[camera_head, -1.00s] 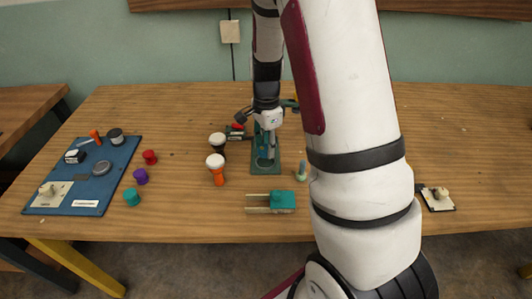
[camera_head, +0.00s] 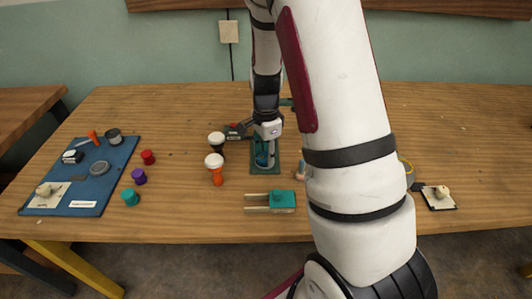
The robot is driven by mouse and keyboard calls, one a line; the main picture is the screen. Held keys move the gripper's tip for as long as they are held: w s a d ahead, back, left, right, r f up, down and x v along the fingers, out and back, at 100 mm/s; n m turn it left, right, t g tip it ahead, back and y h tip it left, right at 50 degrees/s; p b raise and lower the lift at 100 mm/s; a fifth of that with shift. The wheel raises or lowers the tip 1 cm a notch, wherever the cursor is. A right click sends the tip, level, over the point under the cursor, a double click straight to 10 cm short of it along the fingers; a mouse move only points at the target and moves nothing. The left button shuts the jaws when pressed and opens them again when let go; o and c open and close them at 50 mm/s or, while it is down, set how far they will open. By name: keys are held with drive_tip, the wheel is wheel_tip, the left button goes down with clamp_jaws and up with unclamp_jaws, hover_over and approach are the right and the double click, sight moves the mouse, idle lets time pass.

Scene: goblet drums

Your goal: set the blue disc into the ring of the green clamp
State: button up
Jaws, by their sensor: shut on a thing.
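The green clamp (camera_head: 256,170) stands near the middle of the table, with a flat green base. My gripper (camera_head: 266,150) points down over it, low and close to the clamp's ring. The gripper is shut on the blue disc (camera_head: 262,161), which shows as a small blue patch between the fingers and the ring area. The gripper covers much of the ring and the disc. I cannot tell whether the disc is inside the ring or just above it.
Two white-topped goblet drums, one black (camera_head: 217,142) and one orange (camera_head: 215,168), stand left of the clamp. A teal block with wooden rails (camera_head: 282,199) lies in front. My arm covers the table right of the clamp.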

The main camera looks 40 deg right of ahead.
sight(265, 156)
drive_tip(key=o, duration=0.7)
drive_tip(key=shift+s+a+f, duration=0.1)
drive_tip(key=shift+s+f, duration=0.1)
drive_tip(key=shift+f, duration=0.25)
drive_tip(key=shift+c, duration=0.2)
drive_tip(key=shift+o, duration=1.2)
drive_tip(key=shift+w+f, duration=0.1)
drive_tip(key=shift+f, duration=0.05)
wheel_tip(265, 156, up, 14)
drive_tip(key=f+p, duration=0.1)
drive_tip(key=p, duration=0.1)
drive_tip(key=s+a+r+n+t, duration=0.1)
drive_tip(key=s+a+r+n, duration=0.75)
drive_tip(key=r, duration=0.35)
drive_tip(key=s+a+r+n+t, duration=0.1)
drive_tip(key=s+a+n, duration=0.2)
drive_tip(key=s+n, duration=0.2)
drive_tip(key=s+a+r+n, duration=0.1)
drive_tip(key=s+a+n, duration=0.2)
drive_tip(key=s+n, duration=0.3)
drive_tip(key=s, duration=0.5)
drive_tip(key=shift+s+t, duration=0.4)
